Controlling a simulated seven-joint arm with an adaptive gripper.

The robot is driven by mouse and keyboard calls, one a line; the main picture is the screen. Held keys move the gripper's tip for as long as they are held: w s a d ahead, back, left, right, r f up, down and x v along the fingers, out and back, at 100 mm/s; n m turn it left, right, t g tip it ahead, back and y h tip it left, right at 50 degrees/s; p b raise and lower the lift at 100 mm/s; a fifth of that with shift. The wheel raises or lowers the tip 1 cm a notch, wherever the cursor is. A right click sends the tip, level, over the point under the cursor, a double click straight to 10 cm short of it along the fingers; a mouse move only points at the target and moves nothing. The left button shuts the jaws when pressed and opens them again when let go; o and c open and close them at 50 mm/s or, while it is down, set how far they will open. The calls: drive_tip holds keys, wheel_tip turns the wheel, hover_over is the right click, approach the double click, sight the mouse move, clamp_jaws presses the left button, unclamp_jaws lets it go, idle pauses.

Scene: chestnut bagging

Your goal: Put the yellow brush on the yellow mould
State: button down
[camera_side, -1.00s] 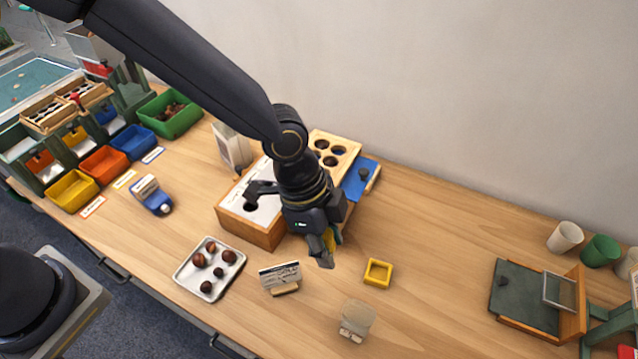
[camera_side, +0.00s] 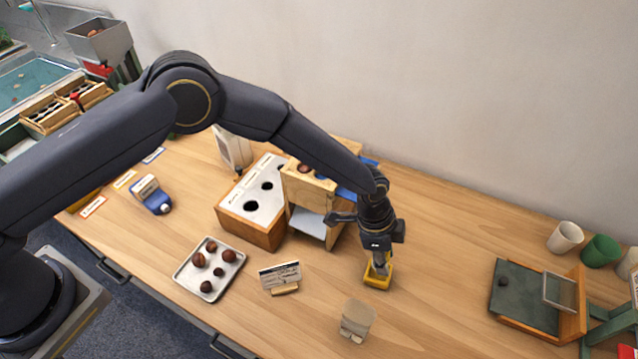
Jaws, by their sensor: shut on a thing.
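The yellow mould (camera_side: 375,283), a small square frame, lies on the table right of centre. My gripper (camera_side: 381,265) points down directly over it, with the fingertips at or just above its opening. My gripper is shut on the yellow brush, which is mostly hidden by the fingers and is hard to tell from the mould. I cannot tell whether the brush touches the mould.
A wooden box with round holes (camera_side: 250,228) and a wooden stand (camera_side: 312,190) are left of my gripper. A small sign (camera_side: 280,274), a clear holder (camera_side: 357,318) and a tray of chestnuts (camera_side: 187,275) lie nearer. The table to the right is clear up to a green board (camera_side: 525,295).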

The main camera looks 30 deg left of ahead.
drive_tip(key=shift+w+d+f, duration=0.2)
drive_tip(key=shift+w+f, duration=0.05)
drive_tip(key=shift+f, duration=0.2)
drive_tip(key=shift+w+f, duration=0.1)
drive_tip(key=shift+f, duration=1.45)
drive_tip(key=shift+f, duration=0.15)
drive_tip(key=c, duration=0.8)
unclamp_jaws()
drive_tip(key=shift+o, duration=0.2)
